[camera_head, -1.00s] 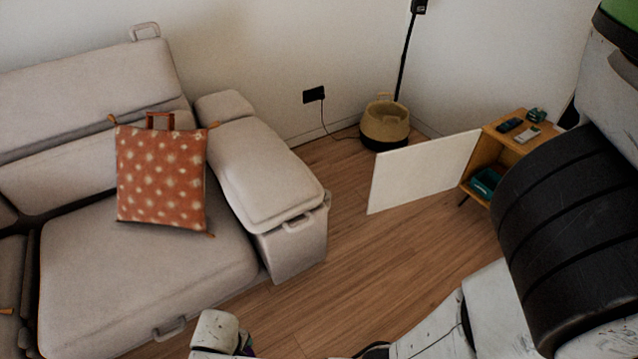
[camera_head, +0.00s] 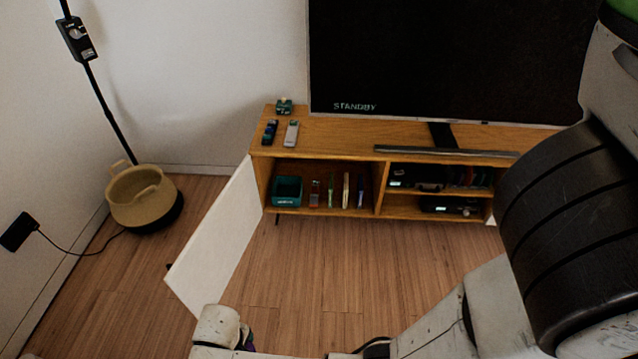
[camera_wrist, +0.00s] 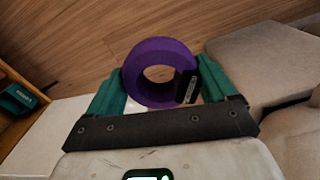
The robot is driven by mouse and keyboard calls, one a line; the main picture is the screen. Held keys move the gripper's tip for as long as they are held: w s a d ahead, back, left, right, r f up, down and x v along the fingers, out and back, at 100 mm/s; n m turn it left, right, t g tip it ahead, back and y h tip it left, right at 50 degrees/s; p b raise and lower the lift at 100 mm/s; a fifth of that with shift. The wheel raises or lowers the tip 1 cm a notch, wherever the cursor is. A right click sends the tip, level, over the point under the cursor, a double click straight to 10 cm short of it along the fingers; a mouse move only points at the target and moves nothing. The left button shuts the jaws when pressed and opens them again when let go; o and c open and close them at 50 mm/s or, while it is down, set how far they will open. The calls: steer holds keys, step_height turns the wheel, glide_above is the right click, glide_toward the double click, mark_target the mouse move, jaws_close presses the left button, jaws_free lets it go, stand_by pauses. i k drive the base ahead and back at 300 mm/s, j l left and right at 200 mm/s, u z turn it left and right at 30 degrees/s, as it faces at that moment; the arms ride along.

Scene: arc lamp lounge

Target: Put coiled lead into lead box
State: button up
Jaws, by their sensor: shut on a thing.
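The coiled lead (camera_wrist: 145,52) is a purple ring with a dark tag. My gripper (camera_wrist: 163,76) is shut on it, a teal finger at each side, in the wrist view. In the head view only a sliver of purple (camera_head: 248,338) shows beside my wrist at the bottom edge; the rest is hidden. A teal open box (camera_head: 287,191), probably the lead box, stands in the left compartment of the wooden TV stand (camera_head: 330,149). Its label is too small to read. It also shows at the left edge of the wrist view (camera_wrist: 18,98). The coil is well apart from it.
A white door panel (camera_head: 215,240) stands open at the stand's left end, jutting forward. Several upright items (camera_head: 346,190) are beside the box. Remotes (camera_head: 291,133) lie on top, below a TV (camera_head: 450,60). A basket (camera_head: 143,200) stands left. Floor before the stand (camera_head: 320,270) is clear.

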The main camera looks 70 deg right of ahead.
mark_target(288, 194)
steer(key=i+z, duration=0.15)
steer(key=z, duration=1.6)
